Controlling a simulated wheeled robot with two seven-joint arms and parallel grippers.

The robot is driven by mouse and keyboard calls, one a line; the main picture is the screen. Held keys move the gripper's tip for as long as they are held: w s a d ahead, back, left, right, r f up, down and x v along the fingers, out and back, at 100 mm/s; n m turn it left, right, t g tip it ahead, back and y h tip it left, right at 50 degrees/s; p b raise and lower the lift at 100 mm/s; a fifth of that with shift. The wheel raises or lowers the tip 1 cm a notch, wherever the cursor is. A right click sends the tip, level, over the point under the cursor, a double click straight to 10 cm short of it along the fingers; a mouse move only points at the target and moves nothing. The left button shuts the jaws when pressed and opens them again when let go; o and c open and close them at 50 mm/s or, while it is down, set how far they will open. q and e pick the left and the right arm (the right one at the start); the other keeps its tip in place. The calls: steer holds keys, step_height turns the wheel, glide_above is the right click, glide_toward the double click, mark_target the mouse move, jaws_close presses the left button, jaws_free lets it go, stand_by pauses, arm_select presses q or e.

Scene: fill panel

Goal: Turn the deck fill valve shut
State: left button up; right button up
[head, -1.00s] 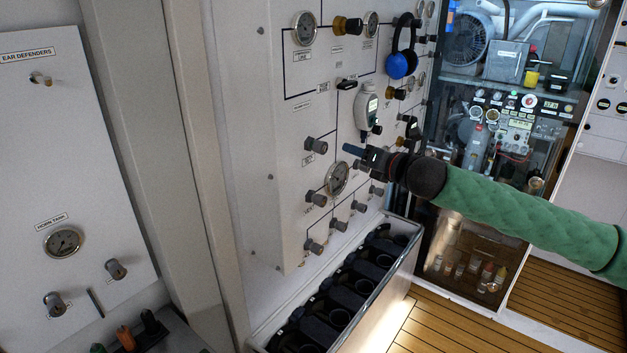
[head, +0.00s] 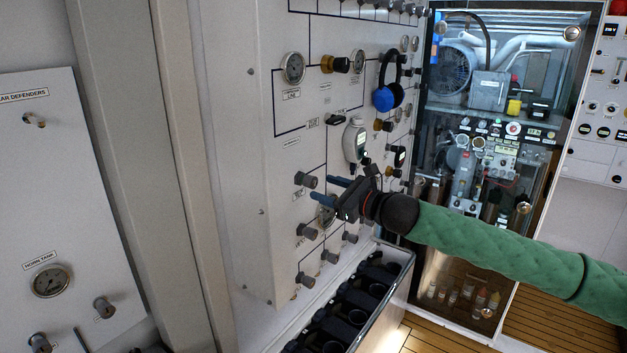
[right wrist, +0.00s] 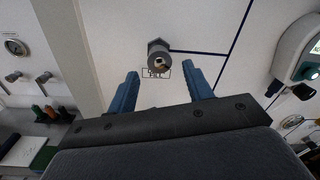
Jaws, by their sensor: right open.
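A grey valve knob (head: 307,180) sticks out of the white panel (head: 240,130), with a small label below it. In the right wrist view this knob (right wrist: 159,55) is a grey collar with a round end. Its two-line label is too blurred to read surely, so I cannot confirm that it is the deck fill valve. My right gripper (head: 320,188) is open and empty, its two blue fingers pointing at the panel just right of the knob. In the wrist view the knob appears between and beyond the fingertips, apart from both. My left gripper is out of view.
Another knob (head: 307,232) is below. A handheld meter (head: 355,140) and blue ear defenders (head: 388,90) hang to the upper right. An open bin with dark compartments (head: 345,325) stands below the panel.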

mark_target(315, 184)
steer(key=p+x, duration=0.2)
steer(key=x, duration=0.2)
steer(key=shift+r, duration=0.1)
steer(key=shift+w+a, duration=0.3)
steer(key=c, duration=1)
steer(key=shift+o, duration=0.2)
